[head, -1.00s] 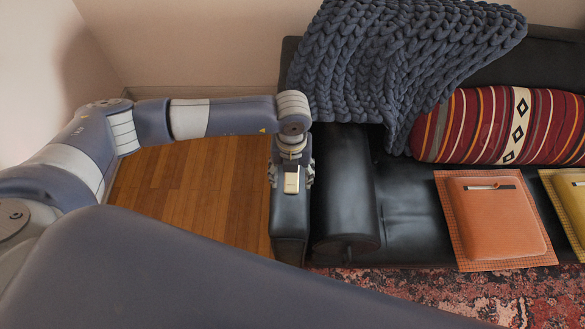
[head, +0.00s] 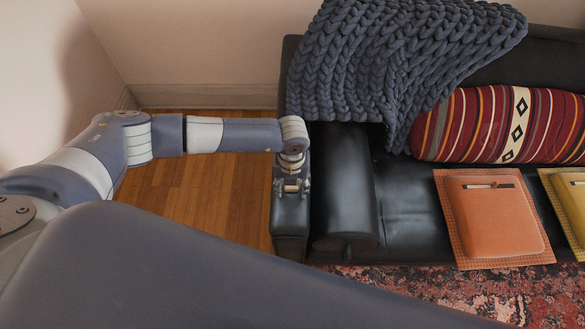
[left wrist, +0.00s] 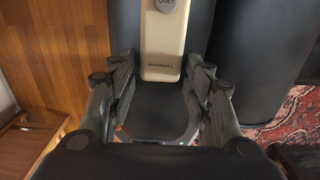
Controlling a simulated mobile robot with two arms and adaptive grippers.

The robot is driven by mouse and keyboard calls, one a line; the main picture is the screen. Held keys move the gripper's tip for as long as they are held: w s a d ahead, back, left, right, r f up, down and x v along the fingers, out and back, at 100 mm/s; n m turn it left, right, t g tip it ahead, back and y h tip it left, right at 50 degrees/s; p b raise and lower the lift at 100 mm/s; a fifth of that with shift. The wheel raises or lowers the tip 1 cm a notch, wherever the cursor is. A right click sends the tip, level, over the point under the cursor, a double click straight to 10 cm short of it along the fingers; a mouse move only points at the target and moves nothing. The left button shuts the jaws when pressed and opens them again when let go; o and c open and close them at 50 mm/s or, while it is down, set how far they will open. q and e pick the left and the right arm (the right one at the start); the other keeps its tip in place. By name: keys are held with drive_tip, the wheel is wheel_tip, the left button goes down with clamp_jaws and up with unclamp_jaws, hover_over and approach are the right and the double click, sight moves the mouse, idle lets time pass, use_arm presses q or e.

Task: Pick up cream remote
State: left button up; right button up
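The cream remote (left wrist: 162,42) lies on the black sofa armrest (head: 290,222). In the left wrist view it runs from the top edge to the middle, with a grey round button and small dark lettering. In the head view my left gripper (head: 291,187) is over the armrest and hides most of the remote. In the left wrist view my left gripper (left wrist: 160,75) is open, with one finger on each side of the remote's lower end. Gaps show between fingers and remote. My right gripper is not in view.
A black cushion roll (head: 345,190) stands beside the armrest on the right. A blue knitted throw (head: 375,65) hangs behind. Orange (head: 492,218) and yellow pads lie on the seat. Wooden floor (head: 195,200) is clear on the left; a patterned rug (head: 480,292) lies in front.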

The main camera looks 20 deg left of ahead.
use_arm(q)
drive_tip(key=c, duration=0.6)
drive_tip(key=shift+r, duration=0.1)
